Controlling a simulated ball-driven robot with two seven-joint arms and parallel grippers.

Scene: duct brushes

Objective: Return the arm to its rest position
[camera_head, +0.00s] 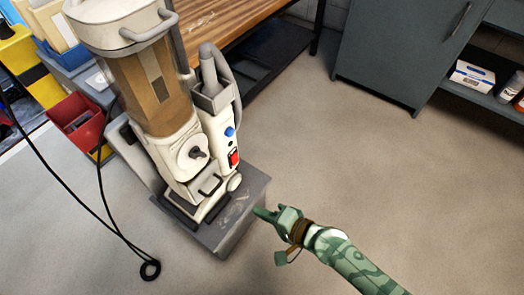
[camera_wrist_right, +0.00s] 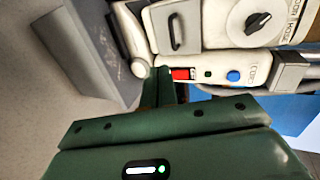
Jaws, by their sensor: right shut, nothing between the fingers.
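My right arm comes in from the lower right of the head view, in green camouflage colours. Its gripper (camera_head: 262,213) is shut and empty, beside the right edge of a grey plinth. In the right wrist view the green gripper (camera_wrist_right: 168,88) points towards the front of a cream machine, near its red switch. I cannot tell from this view whether it touches anything. My left gripper is not in view.
The cream machine (camera_head: 168,150) with a brown clear cylinder stands on the grey plinth (camera_head: 235,225). A red bin (camera_head: 80,118) is at the left. A black cable (camera_head: 85,205) lies on the floor. A wooden bench (camera_head: 225,25) and grey cabinet (camera_head: 395,50) stand behind. Floor at the right is clear.

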